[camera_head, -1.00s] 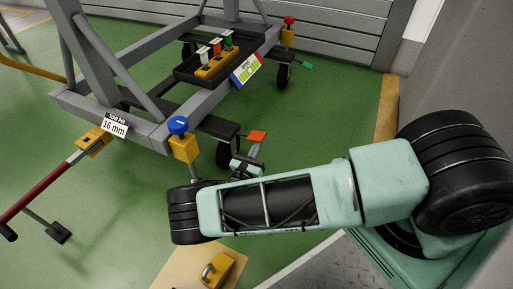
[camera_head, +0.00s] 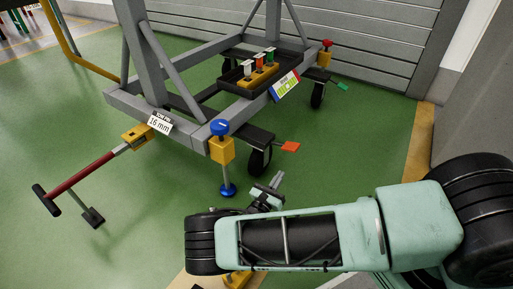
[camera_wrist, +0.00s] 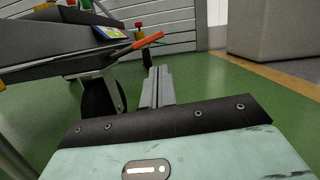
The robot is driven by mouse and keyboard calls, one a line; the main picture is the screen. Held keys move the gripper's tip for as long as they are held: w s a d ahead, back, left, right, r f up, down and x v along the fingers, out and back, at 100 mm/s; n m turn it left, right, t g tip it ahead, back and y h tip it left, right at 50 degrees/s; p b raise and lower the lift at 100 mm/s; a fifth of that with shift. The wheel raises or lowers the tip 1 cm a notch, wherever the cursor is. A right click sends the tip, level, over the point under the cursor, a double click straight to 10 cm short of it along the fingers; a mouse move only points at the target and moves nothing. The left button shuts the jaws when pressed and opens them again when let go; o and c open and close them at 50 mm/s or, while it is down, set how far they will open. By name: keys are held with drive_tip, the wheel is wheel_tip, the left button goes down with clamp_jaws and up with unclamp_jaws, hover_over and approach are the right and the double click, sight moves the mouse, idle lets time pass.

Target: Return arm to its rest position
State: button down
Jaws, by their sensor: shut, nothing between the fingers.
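My gripper (camera_head: 278,178) shows just past the near end of my folded pale-green arm in the head view. Its fingers are shut and empty. In the wrist view my gripper (camera_wrist: 158,75) shows as two grey fingers side by side, with nothing between them. It points toward open floor, in front of the grey stand's caster wheel (camera_head: 260,160) and its orange pedal (camera_head: 290,146). No contact with the stand shows in either view.
The grey wheeled stand (camera_head: 185,132) has a blue-knobbed jack (camera_head: 221,150), a tool tray (camera_head: 232,78) and a red tow bar (camera_head: 82,176). A yellow part (camera_head: 237,280) is mostly hidden by my arm. Green floor is open at right, before the grey shutter wall (camera_head: 380,45).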

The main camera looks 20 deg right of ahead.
drive_tip(key=s+a+r+m+g+y+p, duration=0.2)
drive_tip(key=s+a+r+m+g+y, duration=0.25)
drive_tip(key=r, duration=0.35)
drive_tip(key=s+a+r+m+g+y+p, duration=0.3)
drive_tip(key=s+a+r+m+g, duration=0.25)
drive_tip(key=r, duration=0.25)
drive_tip(key=s+a+r+m+g+y+p, duration=0.25)
drive_tip(key=s+a+r+m+g, duration=0.2)
drive_tip(key=r, duration=0.45)
drive_tip(key=s+a+r+m+t+y+p, duration=0.2)
drive_tip(key=s+r+y, duration=0.2)
drive_tip(key=s+r, duration=0.5)
drive_tip(key=s+a+r+m+t+y+p, duration=0.15)
drive_tip(key=s+r+y, duration=0.3)
drive_tip(key=r, duration=0.85)
wheel_tip(320, 180, up, 37)
drive_tip(key=p, duration=3.8)
drive_tip(key=shift+r, duration=0.2)
drive_tip(key=shift+w+h, duration=0.15)
drive_tip(key=shift+h, duration=0.1)
